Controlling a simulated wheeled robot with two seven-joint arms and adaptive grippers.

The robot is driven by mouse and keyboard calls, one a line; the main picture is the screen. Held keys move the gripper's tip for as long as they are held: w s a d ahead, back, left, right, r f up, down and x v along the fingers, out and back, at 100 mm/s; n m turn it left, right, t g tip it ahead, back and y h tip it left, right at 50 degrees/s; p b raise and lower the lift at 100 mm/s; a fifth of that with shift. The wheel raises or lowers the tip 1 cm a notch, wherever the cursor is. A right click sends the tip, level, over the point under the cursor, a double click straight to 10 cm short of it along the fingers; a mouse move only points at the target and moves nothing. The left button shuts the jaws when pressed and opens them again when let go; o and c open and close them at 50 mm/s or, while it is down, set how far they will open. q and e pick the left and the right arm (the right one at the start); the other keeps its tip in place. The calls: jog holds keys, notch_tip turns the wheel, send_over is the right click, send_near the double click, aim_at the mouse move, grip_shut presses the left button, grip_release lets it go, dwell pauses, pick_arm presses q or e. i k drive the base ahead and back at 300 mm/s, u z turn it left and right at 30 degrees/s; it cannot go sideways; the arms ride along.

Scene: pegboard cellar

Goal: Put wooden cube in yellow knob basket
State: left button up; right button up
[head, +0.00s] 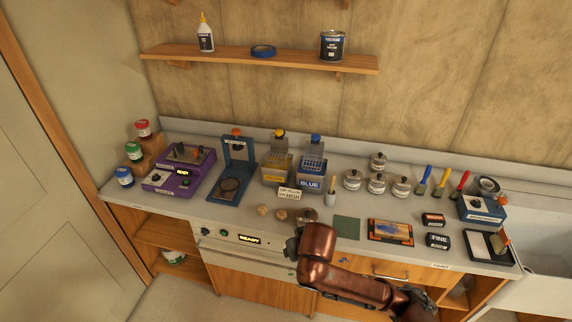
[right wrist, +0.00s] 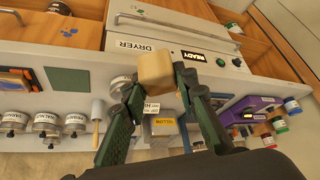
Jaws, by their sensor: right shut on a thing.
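The wooden cube (right wrist: 157,70) is pale and plain; in the right wrist view it sits between the fingertips of my right gripper (right wrist: 158,82), which is shut on it. In the head view my right arm reaches in from the lower right to the counter's front edge and hides most of the gripper; I cannot make out the held cube there. The yellow knob basket (head: 276,172) stands farther back on the counter, with a yellow knob on top. Its yellow label (right wrist: 165,128) shows beyond the fingers in the right wrist view. My left gripper is not in view.
A blue basket (head: 311,172) stands close right of the yellow one. A small card (head: 289,192) and a brush-like tool (head: 331,193) stand in front. Two small tan pieces (head: 263,210) lie near the front edge. Jars (head: 376,184) stand to the right.

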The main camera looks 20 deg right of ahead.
aim_at(276, 158)
jog(key=z, duration=0.8)
jog(key=i, duration=0.95)
jog(key=u, duration=0.05)
